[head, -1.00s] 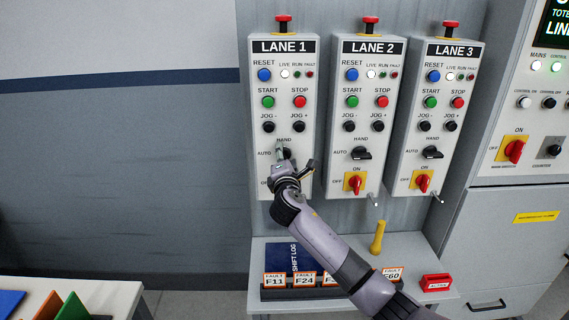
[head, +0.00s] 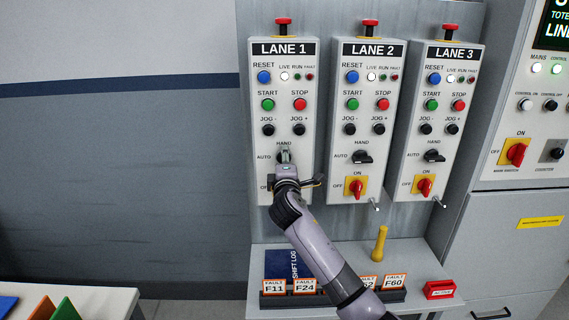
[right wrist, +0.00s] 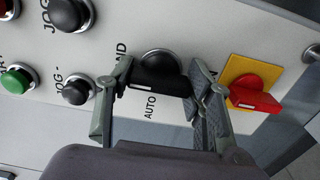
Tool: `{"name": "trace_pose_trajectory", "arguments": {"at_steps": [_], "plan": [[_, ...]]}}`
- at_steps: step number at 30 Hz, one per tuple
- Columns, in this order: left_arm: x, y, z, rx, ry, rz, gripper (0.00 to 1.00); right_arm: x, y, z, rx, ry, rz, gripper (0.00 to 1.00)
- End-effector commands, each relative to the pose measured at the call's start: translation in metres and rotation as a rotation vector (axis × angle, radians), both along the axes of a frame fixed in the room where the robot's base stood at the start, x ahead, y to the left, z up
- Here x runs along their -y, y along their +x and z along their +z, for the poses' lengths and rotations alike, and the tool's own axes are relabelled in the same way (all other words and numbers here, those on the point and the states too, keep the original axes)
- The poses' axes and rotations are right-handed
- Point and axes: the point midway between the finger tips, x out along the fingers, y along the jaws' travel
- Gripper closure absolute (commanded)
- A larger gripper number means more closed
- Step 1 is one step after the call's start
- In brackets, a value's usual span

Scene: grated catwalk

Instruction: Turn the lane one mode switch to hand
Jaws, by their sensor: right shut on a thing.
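The lane 1 panel (head: 272,215) is at the left of three grey panels in the head view. My right gripper (head: 284,153) is at its mode switch, below the HAND label, and covers most of the switch there. In the right wrist view the black mode switch (right wrist: 160,78) lies between the two fingertips of my right gripper (right wrist: 160,85), which is shut on its handle. That view is turned sideways. The handle's white mark is at the end nearest the partly hidden HAND label, with AUTO off to its side. My left gripper is out of view.
A red rotary switch (right wrist: 255,95) on a yellow plate is close beside the fingers. Lane 2 (head: 361,215) and lane 3 (head: 420,205) panels stand to the right. A shelf below holds fault cards (head: 304,286), a yellow-handled object (head: 380,243) and a red block (head: 439,290).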

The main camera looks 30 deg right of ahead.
Motion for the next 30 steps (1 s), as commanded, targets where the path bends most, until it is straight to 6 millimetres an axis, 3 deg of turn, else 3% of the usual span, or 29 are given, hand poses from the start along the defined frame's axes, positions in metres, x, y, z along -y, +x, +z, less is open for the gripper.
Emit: {"name": "trace_pose_trajectory", "arguments": {"at_steps": [7, 8, 16, 26, 30], "plan": [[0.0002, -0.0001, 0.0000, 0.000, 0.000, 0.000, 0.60, -0.0001, -0.0001, -0.0015, -0.001, 0.006, 0.000, 0.80], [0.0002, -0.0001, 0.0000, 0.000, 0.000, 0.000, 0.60, -0.0001, -0.0001, -0.0015, -0.001, 0.006, 0.000, 0.51], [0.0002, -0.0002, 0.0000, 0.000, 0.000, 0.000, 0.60, -0.0001, -0.0001, -0.0009, -0.001, 0.003, 0.000, 0.33], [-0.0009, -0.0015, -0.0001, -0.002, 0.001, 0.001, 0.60, -0.0006, -0.0007, -0.0003, 0.000, 0.001, 0.000, 0.32], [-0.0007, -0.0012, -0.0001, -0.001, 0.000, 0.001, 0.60, -0.0066, -0.0094, -0.0011, 0.000, 0.000, 0.002, 0.32]]}}
